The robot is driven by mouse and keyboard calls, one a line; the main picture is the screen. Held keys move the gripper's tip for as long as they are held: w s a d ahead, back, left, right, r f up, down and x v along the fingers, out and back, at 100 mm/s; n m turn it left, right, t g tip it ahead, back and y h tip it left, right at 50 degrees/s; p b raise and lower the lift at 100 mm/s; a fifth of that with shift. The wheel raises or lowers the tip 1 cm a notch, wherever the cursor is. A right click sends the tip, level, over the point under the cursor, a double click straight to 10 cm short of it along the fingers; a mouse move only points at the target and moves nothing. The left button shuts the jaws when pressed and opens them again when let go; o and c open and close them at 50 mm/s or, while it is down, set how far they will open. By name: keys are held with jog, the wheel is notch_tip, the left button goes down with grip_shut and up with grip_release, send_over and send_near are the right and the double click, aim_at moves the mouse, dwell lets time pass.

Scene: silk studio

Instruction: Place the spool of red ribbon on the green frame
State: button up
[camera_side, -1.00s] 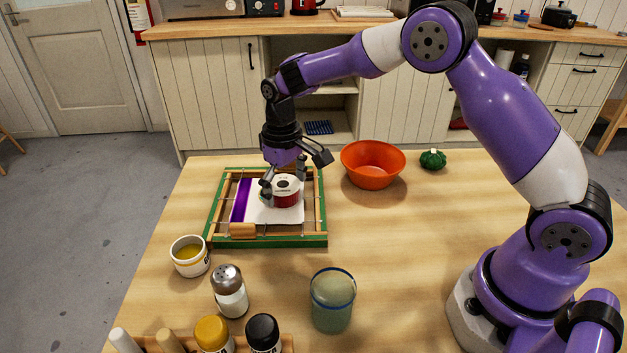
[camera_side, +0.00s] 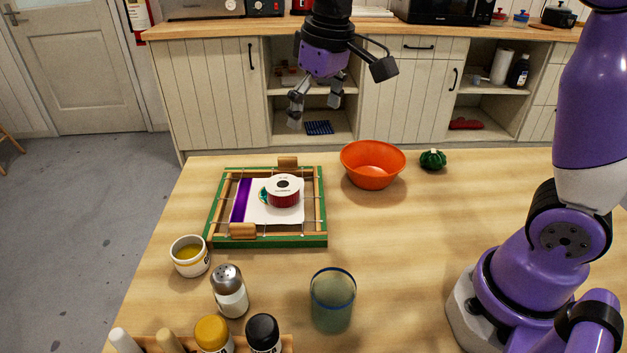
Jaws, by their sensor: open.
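The spool of red ribbon (camera_side: 284,193) has a white top with a dark centre hole. It lies flat on the white and purple cloth inside the green frame (camera_side: 281,241). The frame has wooden inner bars and rests on the left part of the table. A small teal patch shows at the spool's left edge; I cannot tell what it is. My gripper (camera_side: 314,110) is open and empty, high above the far side of the frame and apart from the spool.
An orange bowl (camera_side: 373,165) and a green lidded item (camera_side: 433,159) stand right of the frame. A small cup (camera_side: 190,257), a shaker (camera_side: 229,292) and a blue-rimmed glass (camera_side: 332,301) stand nearer. Bottles fill a rack (camera_side: 287,344) in front. The table's right middle is clear.

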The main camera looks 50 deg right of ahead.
jog(key=s+f+t, duration=0.1)
jog(key=s, duration=0.6)
jog(key=s+d+f+t, duration=0.1)
jog(key=s+t, duration=0.1)
jog(key=s, duration=0.4)
jog(key=shift+s+d+f+m+t, duration=0.25)
jog(key=shift+s+f+m+t, duration=0.05)
jog(key=shift+s, duration=0.05)
